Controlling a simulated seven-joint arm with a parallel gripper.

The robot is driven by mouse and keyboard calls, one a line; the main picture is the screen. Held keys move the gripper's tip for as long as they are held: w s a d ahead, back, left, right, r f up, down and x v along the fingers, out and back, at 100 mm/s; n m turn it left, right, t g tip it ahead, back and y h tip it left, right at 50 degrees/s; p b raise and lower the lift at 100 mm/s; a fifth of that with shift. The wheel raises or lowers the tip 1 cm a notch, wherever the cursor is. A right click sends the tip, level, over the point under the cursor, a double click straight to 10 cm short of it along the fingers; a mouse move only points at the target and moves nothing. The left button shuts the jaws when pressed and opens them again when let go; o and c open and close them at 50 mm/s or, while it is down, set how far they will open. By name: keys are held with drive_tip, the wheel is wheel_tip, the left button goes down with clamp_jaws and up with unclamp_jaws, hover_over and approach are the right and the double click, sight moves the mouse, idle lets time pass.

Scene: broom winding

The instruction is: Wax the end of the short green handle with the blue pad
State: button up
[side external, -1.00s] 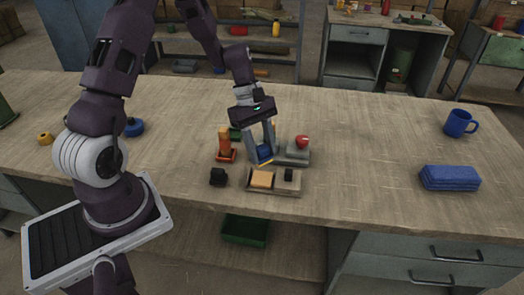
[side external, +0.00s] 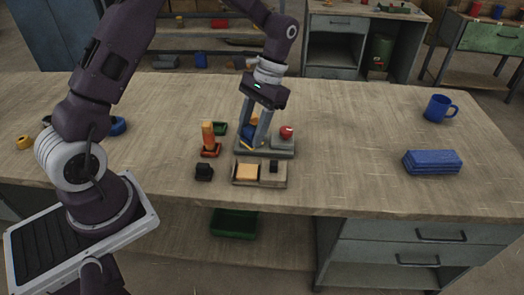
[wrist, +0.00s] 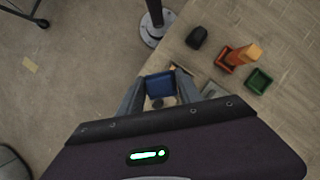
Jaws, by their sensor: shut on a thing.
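My gripper (side external: 252,146) is shut on the blue pad (side external: 251,131), which sits between its two fingers. The pad also shows between the fingers in the wrist view (wrist: 160,85). In the side view the gripper is low over the left part of a grey fixture (side external: 282,153). A thin yellow strip (side external: 246,145) shows at the fingertips; I cannot tell what it belongs to. I cannot make out a short green handle; my fingers and the pad hide part of the fixture.
A tray (side external: 279,182) with a tan block (side external: 247,172) and a small black block (side external: 273,167) lies in front. An orange post on a red base (side external: 208,139), a green tray (side external: 219,128) and a black block (side external: 204,172) stand left. A red ball (side external: 286,132) is right.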

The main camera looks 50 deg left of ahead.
drive_tip(key=w+a+r+n+t+h, duration=0.1)
drive_tip(key=w+a+r+n+h, duration=0.15)
drive_tip(key=w+a+n, duration=0.35)
drive_tip(key=w+a+r+n+t+h, duration=0.1)
drive_tip(key=w+a+r+n, duration=0.3)
drive_tip(key=a, duration=0.4)
wheel_tip(320, 180, down, 8)
drive_tip(key=shift+s+f, duration=0.15)
drive_tip(key=shift+s, duration=0.05)
drive_tip(key=shift+d+f, duration=0.25)
drive_tip(key=shift+d, duration=0.05)
drive_tip(key=shift+c, duration=0.7)
drive_tip(key=shift+s+d, duration=0.2)
drive_tip(key=shift+d, duration=0.6)
drive_tip(key=shift+s+d, duration=0.2)
drive_tip(key=shift+d, duration=0.65)
drive_tip(key=shift+s+d, duration=0.2)
drive_tip(key=shift+d, duration=0.6)
drive_tip(key=shift+w+a, duration=0.6)
drive_tip(key=shift+a, duration=2.1)
wheel_tip(320, 180, up, 8)
drive_tip(key=shift+r, duration=0.2)
